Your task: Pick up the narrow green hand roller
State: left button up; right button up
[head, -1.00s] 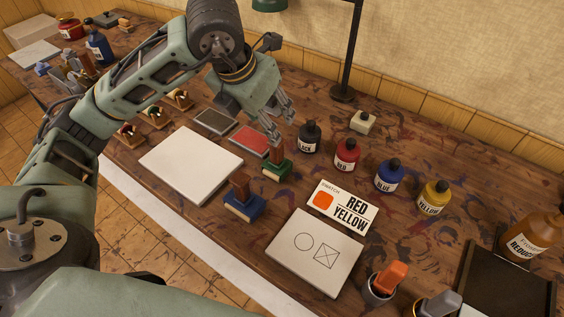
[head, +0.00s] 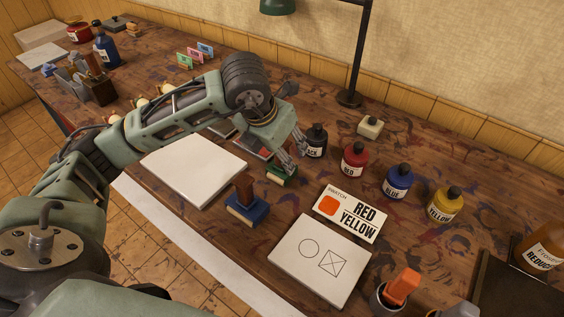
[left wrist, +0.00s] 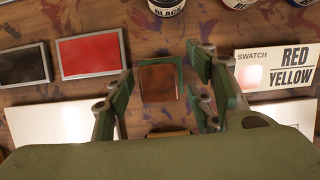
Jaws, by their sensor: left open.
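The narrow green hand roller (head: 281,176) stands on the table behind and to the right of a blue hand roller (head: 246,205) with a brown handle. My left gripper (head: 291,162) is directly over the green roller and partly hides it. In the left wrist view the green roller (left wrist: 160,83) shows from above, its brown handle top framed by green. The open left fingers (left wrist: 158,72) appear on either side of it with gaps. I cannot tell how far down they reach. My right gripper is not in view.
A black ink bottle (head: 315,141) stands close right of my left gripper. Red (head: 353,162), blue (head: 397,183) and yellow (head: 445,205) bottles follow. A swatch card (head: 350,214), a marked tile (head: 319,258), a blank white slab (head: 194,168) and a red pad (left wrist: 90,53) lie nearby.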

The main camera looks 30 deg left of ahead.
pick_arm(q)
jog(key=shift+w+f, duration=0.15)
jog(key=shift+f, duration=0.35)
grip_shut()
jog(key=shift+r, duration=0.1)
